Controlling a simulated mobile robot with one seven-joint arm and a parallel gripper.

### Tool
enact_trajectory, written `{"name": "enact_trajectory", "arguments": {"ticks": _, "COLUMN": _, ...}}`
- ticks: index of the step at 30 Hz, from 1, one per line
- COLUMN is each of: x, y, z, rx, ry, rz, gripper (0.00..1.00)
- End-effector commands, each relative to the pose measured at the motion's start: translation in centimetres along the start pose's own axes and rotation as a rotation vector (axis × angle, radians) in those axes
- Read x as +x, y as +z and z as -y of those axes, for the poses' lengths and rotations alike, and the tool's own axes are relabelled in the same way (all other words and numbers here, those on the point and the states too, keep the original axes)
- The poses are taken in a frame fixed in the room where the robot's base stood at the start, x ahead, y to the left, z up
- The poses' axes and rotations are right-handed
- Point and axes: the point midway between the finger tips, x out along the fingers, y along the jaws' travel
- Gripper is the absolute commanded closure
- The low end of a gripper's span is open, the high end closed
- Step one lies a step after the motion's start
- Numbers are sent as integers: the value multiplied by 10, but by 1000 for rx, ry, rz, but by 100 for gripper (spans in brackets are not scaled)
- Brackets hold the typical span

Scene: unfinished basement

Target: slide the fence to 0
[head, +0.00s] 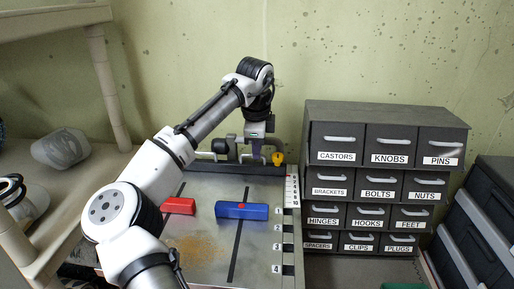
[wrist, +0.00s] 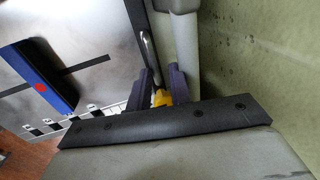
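The fence appears to be the dark bar (head: 205,168) across the back edge of the metal plate (head: 205,240). A yellow piece (head: 278,158) stands at its right end, near the scale strip (head: 290,228), whose lower marks read 1, 2, 3 and 4. My gripper (head: 258,153) is pointed down at the back right of the plate, close beside the yellow piece. In the wrist view, its two dark fingers (wrist: 160,82) stand apart, with the yellow piece (wrist: 160,98) showing between them. Whether they press on it cannot be seen. The zero mark is not readable.
A blue block (head: 242,211) with a red dot and a red block (head: 178,206) lie on the plate. A labelled drawer cabinet (head: 385,113) stands right of the plate. The green wall (head: 200,30) is close behind. A shelf unit (head: 105,85) is at left.

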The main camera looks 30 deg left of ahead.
Motion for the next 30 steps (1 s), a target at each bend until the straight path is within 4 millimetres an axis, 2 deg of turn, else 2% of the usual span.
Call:
{"name": "enact_trajectory", "arguments": {"ticks": 20, "x": 3, "y": 0, "z": -2, "rx": 1, "ry": 6, "rz": 1, "gripper": 69}}
{"name": "enact_trajectory", "arguments": {"ticks": 29, "x": 4, "y": 1, "z": -24, "rx": 3, "ry": 6, "rz": 7, "gripper": 69}}
{"name": "enact_trajectory", "arguments": {"ticks": 30, "x": -11, "y": -1, "z": -21, "rx": 4, "ry": 4, "rz": 0, "gripper": 69}}
